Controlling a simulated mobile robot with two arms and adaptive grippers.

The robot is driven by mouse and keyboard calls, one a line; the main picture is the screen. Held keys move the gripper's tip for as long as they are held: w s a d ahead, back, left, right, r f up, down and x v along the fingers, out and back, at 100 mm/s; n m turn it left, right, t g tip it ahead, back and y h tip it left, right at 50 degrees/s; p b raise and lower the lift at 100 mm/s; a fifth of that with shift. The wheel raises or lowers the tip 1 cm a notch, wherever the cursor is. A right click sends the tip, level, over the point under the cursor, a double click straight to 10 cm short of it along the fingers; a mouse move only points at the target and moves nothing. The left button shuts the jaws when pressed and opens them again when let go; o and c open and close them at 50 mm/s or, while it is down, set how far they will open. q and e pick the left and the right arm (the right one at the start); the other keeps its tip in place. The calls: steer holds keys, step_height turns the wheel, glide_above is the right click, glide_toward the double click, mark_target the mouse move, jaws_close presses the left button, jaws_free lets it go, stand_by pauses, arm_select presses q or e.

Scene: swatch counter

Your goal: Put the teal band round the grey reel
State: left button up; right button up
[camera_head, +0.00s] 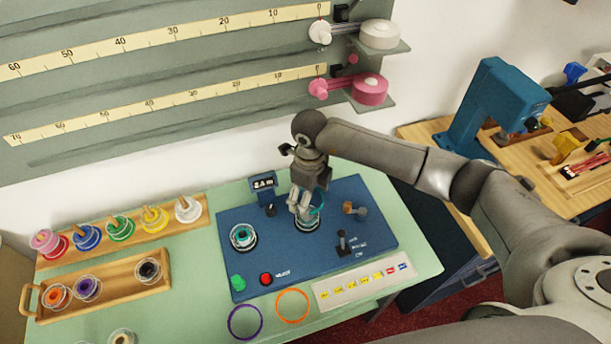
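My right gripper (300,213) comes in from the right and points down over the blue panel. Its fingers are close together at a teal band (319,203), which shows as a thin arc just right of them and looks pinched by them. A round dark-rimmed holder (307,226) lies right below; the fingers hide much of it, and I cannot tell whether the band is around anything there. A reel with a teal ring (243,237) sits on the panel to the left. My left gripper is out of view.
The blue panel (353,263) carries a lever (342,243), a green button (238,283) and a red button (266,279). Purple (245,322) and orange (292,305) bands lie in front. A wooden tray (110,293) holds several reels. The wall is close behind.

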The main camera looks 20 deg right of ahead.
steer(key=shift+w, duration=0.1)
steer(key=shift+f+m, duration=0.15)
steer(key=shift+m, duration=0.15)
steer(key=shift+f+b, duration=0.7)
steer(key=shift+f, duration=0.2)
step_height(320, 180, down, 4)
steer(key=shift+r+b, duration=0.2)
steer(key=shift+b, duration=0.85)
steer(key=shift+f, duration=0.3)
arm_select(q)
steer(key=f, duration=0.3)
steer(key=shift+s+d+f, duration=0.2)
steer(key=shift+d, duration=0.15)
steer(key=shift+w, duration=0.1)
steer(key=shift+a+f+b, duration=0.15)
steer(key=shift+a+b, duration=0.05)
steer(key=shift+b, duration=0.1)
arm_select(e)
steer(key=shift+f, duration=0.15)
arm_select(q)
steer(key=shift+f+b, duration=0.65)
arm_select(e)
steer(key=shift+f, duration=0.65)
